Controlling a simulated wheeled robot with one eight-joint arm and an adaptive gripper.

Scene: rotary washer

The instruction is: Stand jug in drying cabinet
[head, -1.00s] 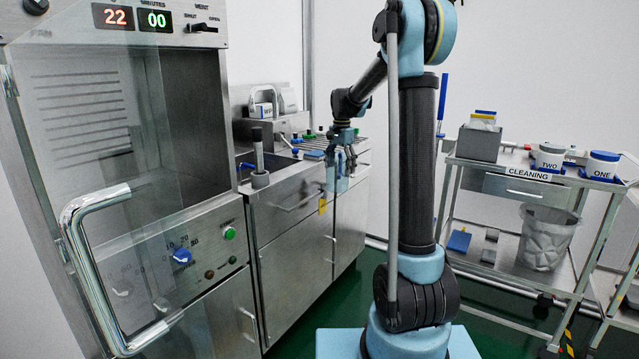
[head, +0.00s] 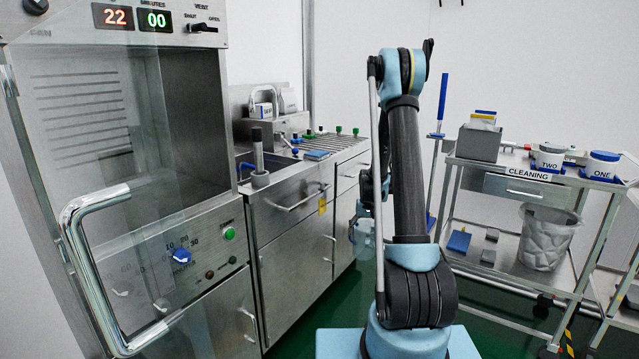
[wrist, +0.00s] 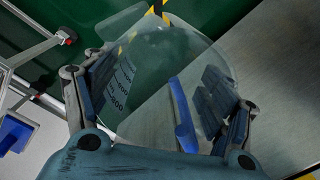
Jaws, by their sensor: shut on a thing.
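The jug (wrist: 150,75) is clear, with printed measuring marks and a blue strip along one side. My gripper (wrist: 158,92) is shut on it, with a finger pad on each side. In the head view the jug (head: 361,238) hangs low in the air in front of the counter, partly hidden by my arm. The drying cabinet (head: 205,130) stands at the left with a dark interior. Its glass door (head: 85,130), with a large curved handle (head: 72,240), appears swung open toward the camera.
A steel counter (head: 290,200) with a sink and a rack (head: 335,147) runs beside the cabinet. A cleaning trolley (head: 520,185) with tubs and a bin stands at the right. Green floor lies between them.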

